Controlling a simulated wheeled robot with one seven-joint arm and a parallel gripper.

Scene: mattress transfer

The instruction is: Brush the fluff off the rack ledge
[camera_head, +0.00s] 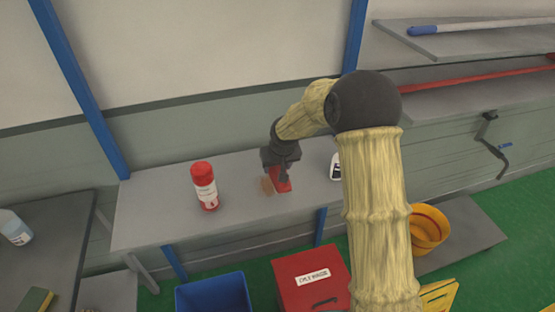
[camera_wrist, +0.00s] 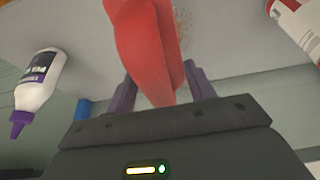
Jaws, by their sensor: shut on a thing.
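My gripper (camera_head: 281,166) points down over the grey rack ledge (camera_head: 150,213). It is shut on a soft-looking red thing (camera_head: 280,180), perhaps a cloth; in the wrist view the red thing (camera_wrist: 145,40) hangs between the two fingers. A brownish patch of fluff (camera_head: 267,186) lies on the ledge just left of the red thing. Some of its specks (camera_wrist: 183,20) show in the wrist view, partly hidden behind the red thing. I cannot tell whether the red thing touches the ledge.
A red and white can (camera_head: 204,186) stands on the ledge to the left. A white bottle (camera_head: 335,168) stands to the right, partly behind my arm. A blue bin (camera_head: 213,295) and a red box (camera_head: 308,278) are below the front edge. A blue post (camera_head: 80,85) rises at left.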

